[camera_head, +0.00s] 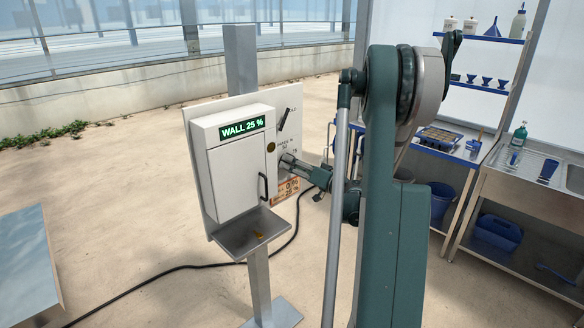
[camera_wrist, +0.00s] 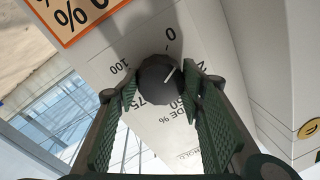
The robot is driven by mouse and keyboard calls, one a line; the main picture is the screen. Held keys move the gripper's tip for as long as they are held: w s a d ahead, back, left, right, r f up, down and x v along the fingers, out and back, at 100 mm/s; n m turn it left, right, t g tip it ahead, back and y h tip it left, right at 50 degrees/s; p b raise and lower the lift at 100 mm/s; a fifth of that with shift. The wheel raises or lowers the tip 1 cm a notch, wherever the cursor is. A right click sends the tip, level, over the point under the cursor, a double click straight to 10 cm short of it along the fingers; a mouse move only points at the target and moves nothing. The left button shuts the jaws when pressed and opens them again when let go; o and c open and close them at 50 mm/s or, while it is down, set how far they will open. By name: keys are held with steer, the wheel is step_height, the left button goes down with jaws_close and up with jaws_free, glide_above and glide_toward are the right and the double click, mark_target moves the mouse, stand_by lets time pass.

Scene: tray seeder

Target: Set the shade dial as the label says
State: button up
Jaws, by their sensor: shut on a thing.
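The shade dial (camera_wrist: 157,88) is a dark round knob with a white pointer line. Around it are the marks 0, 50, 75 and 100, with a 2 partly covered by a finger. The pointer slants to the upper right in the wrist view, to the right of the 0 mark; its exact value is unclear. My gripper (camera_wrist: 158,92) is shut on the knob, one finger on each side; in the head view my gripper (camera_head: 290,163) covers the dial. The orange label (camera_head: 287,190) shows "0 %" and "25 %" lines; its words are unreadable. The label (camera_wrist: 75,18) is cut off in the wrist view.
The white control box (camera_head: 228,165) has a green display (camera_head: 242,128) reading "WALL 25 %". A dark lever (camera_head: 284,119) is above the dial. A small ledge (camera_head: 240,243) juts below the box. A bench with a seed tray (camera_head: 438,137) and a sink (camera_head: 545,165) stand right.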

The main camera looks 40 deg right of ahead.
steer(key=m+b, duration=0.1)
steer(key=m, duration=0.4)
steer(key=m+h+b, duration=0.1)
steer(key=m, duration=0.4)
steer(key=shift+a+t+b, duration=0.15)
steer(key=shift+t+b, duration=0.15)
steer(key=shift+b, duration=0.1)
steer(key=o, duration=0.9)
steer(key=shift+s, duration=0.1)
steer(key=s+f, duration=0.1)
steer(key=s, duration=1)
steer(key=shift+s+d, duration=0.25)
steer(key=shift+s, duration=0.15)
